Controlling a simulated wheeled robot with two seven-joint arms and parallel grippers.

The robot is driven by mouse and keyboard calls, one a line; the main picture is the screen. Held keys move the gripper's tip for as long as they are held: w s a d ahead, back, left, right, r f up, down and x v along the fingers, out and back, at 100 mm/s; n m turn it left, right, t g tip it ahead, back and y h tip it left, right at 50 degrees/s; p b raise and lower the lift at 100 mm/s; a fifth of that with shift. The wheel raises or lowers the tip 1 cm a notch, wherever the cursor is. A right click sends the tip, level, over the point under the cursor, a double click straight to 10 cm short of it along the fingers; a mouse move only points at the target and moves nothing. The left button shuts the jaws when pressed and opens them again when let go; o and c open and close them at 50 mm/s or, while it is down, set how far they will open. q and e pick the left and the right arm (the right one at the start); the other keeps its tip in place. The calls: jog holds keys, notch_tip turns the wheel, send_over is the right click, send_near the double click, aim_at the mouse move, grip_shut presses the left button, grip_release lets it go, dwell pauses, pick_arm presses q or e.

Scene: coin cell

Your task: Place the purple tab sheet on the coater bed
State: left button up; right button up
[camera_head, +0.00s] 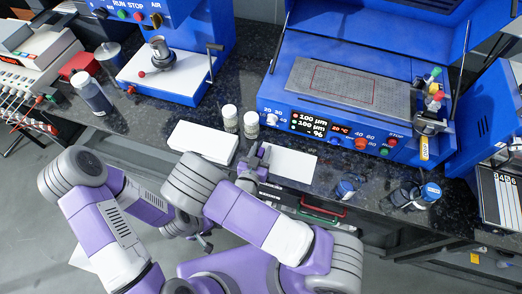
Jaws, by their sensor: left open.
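Two pale sheets or stacks lie on the dark bench: a white stack (203,142) left of centre and a white sheet (292,164) right of it. I see no purple tab on either, so I cannot tell which is the purple tab sheet. The coater bed (345,88) is a grey perforated plate with a red outline on the blue machine behind; it looks bare. My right gripper (258,156) is at the left edge of the white sheet; its grip is unclear. My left gripper (206,243) is open, low in front of the bench, apart from both sheets.
Two small jars (240,121) stand between the sheets and the coater. Dark bottles (425,194) stand at the right front, and a blue-capped vial (345,188) stands nearer. A blue press (175,60) is at the back left. The coater's blue lid (385,30) is raised.

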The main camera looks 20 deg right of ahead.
jog(key=shift+o, duration=0.6)
